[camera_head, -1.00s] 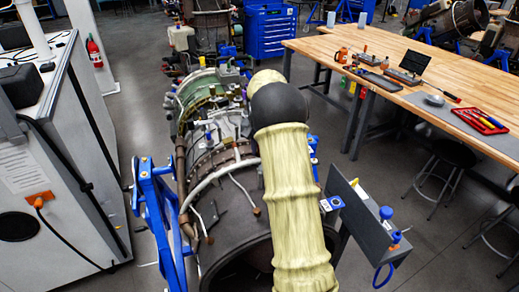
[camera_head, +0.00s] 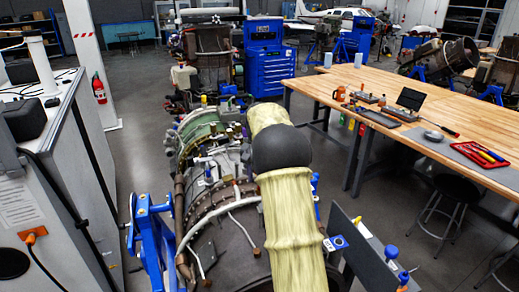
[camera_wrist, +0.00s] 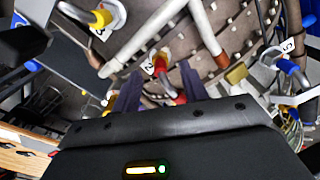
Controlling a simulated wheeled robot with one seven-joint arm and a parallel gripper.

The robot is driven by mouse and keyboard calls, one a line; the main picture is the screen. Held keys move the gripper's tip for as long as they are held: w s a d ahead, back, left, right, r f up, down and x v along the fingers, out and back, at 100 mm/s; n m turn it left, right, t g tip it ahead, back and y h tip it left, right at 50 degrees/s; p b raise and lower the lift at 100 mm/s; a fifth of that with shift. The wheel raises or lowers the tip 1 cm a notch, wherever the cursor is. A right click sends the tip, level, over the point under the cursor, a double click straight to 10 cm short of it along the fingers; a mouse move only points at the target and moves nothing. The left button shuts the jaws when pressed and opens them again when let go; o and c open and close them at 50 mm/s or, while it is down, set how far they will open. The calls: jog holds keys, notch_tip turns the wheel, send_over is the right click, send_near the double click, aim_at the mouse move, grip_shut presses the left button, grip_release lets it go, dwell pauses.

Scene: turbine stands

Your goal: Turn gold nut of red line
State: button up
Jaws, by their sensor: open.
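In the wrist view, the red line (camera_wrist: 162,68) is a short red-banded fitting with a white tag marked 2, close to the ribbed casing. My gripper (camera_wrist: 160,76) is open, with its two dark fingers on either side of the red line's lower part. I cannot tell whether they touch it. In the head view, the turbine engine (camera_head: 212,200) stands below and left of my yellow-sleeved arm, which hides my gripper there.
A yellow line (camera_wrist: 102,17) tagged 3 is at upper left and a blue line (camera_wrist: 290,66) tagged 5 at right. A pale pipe (camera_wrist: 140,40) crosses nearby. A blue stand (camera_head: 150,235) flanks the engine.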

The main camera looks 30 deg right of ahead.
notch_tip(320, 180, up, 13)
dwell(0.4)
jog(key=shift+f, duration=0.2)
